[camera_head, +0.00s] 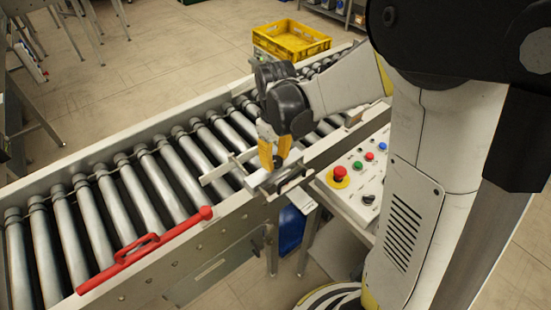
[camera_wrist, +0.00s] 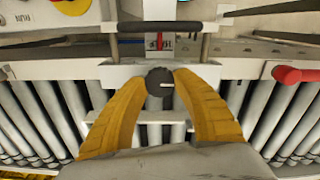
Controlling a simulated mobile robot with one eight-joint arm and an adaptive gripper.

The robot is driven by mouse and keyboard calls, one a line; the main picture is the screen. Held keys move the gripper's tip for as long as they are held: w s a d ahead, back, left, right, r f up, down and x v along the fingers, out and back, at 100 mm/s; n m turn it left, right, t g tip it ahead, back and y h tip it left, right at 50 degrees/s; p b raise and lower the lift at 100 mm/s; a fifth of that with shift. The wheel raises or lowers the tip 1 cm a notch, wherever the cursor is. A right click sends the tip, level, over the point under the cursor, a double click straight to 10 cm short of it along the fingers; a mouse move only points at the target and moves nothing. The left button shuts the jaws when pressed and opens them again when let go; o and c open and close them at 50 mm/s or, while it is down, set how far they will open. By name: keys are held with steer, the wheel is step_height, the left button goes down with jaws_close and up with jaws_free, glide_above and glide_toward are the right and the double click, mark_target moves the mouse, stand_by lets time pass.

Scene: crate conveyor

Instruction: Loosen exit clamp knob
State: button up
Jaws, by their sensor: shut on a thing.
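The exit clamp knob (camera_wrist: 156,82) is a dark round knob with a pale pointer mark, seen in the middle of the wrist view. It sits on a light metal clamp (camera_wrist: 115,75) over the rollers. My gripper (camera_wrist: 160,78) has its yellow fingers shut on the knob, one on each side. In the head view my gripper (camera_head: 273,158) points down at the clamp (camera_head: 262,178) on the near rail of the conveyor, and its fingers hide the knob. A small red and black label (camera_wrist: 158,42) lies just beyond the knob in the wrist view.
A dark bar handle (camera_wrist: 160,27) crosses beyond the clamp. A red lever (camera_head: 145,250) lies along the near rail, left of the clamp. A control panel (camera_head: 350,190) with a red stop button (camera_head: 339,174) is at right. A yellow crate (camera_head: 290,42) stands at the far end.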

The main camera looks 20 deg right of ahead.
stand_by(0.4)
steer(key=o, duration=1.2)
step_height(320, 180, up, 12)
steer(key=shift+r, duration=0.1)
steer(key=m+t+b, duration=0.3)
glide_toward(276, 160)
steer(key=s+r, duration=0.2)
steer(key=s, duration=0.3)
steer(key=s+f+m+t, duration=0.1)
steer(key=s+f+m+t+b, duration=0.1)
steer(key=s, duration=0.1)
steer(key=s+f+t+b, duration=0.1)
steer(key=s+t, duration=0.1)
steer(key=shift+a+m, duration=0.15)
steer(key=shift+m, duration=0.25)
